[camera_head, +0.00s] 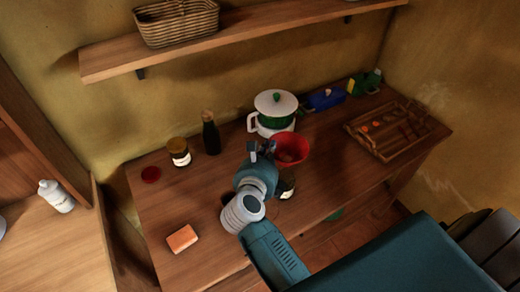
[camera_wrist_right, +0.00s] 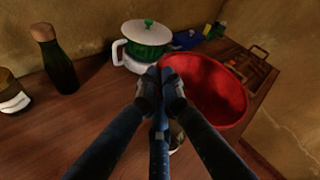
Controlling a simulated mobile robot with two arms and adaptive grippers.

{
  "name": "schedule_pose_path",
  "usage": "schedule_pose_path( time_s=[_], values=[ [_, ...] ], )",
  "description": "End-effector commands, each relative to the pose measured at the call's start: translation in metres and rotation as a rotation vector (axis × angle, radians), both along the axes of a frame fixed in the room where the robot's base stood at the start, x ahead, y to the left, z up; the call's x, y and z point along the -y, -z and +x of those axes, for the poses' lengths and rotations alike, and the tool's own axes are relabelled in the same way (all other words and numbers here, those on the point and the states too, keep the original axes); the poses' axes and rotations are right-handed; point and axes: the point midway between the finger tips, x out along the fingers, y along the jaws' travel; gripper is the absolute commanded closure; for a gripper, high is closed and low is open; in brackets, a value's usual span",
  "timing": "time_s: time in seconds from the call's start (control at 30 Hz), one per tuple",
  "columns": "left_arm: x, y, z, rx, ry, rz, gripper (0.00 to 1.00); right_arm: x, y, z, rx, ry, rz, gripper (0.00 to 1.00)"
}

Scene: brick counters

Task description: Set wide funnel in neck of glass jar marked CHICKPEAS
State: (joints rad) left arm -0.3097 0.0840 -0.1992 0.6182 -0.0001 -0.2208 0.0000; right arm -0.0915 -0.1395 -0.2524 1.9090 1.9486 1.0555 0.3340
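The wide red funnel (camera_head: 292,148) is at the middle of the counter, mouth up, and looms large in the right wrist view (camera_wrist_right: 208,92). My right gripper (camera_head: 262,149) has its fingers together at the funnel's left rim, seemingly pinching it; the fingertips also show in the right wrist view (camera_wrist_right: 162,84). The funnel's spout is hidden. One jar with a pale label (camera_head: 179,152) stands at the back left. Another dark jar (camera_head: 287,184) stands just in front of the funnel, partly behind my arm. Neither label is readable. My left gripper is not in view.
A dark bottle (camera_head: 211,136) and a white-and-green pot (camera_head: 274,108) stand behind. A red disc (camera_head: 151,174) and an orange block (camera_head: 182,239) lie at left. A blue item (camera_head: 326,99) and wooden tray (camera_head: 374,145) are at right. The front-left counter is mostly clear.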

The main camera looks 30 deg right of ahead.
Motion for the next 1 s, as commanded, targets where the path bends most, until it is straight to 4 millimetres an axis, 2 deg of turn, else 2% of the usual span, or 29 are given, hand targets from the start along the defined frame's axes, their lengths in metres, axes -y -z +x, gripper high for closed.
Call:
schedule_pose_path(
  time_s=[0.1,0.2,0.37,0.63,1.0],
  values=[
    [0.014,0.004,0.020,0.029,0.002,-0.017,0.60,0.000,0.005,0.000,-0.001,0.000,-0.001,1.00],
    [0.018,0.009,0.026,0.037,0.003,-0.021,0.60,0.000,0.011,0.000,0.000,-0.001,-0.001,1.00],
    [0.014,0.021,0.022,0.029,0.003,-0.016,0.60,0.000,0.023,0.000,0.000,-0.002,0.000,1.00],
    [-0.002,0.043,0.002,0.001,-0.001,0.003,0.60,-0.001,0.045,0.000,0.000,-0.001,0.000,1.00],
    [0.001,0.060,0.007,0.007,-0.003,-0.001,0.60,0.000,0.068,0.000,0.000,-0.002,0.000,1.00]
  ],
)
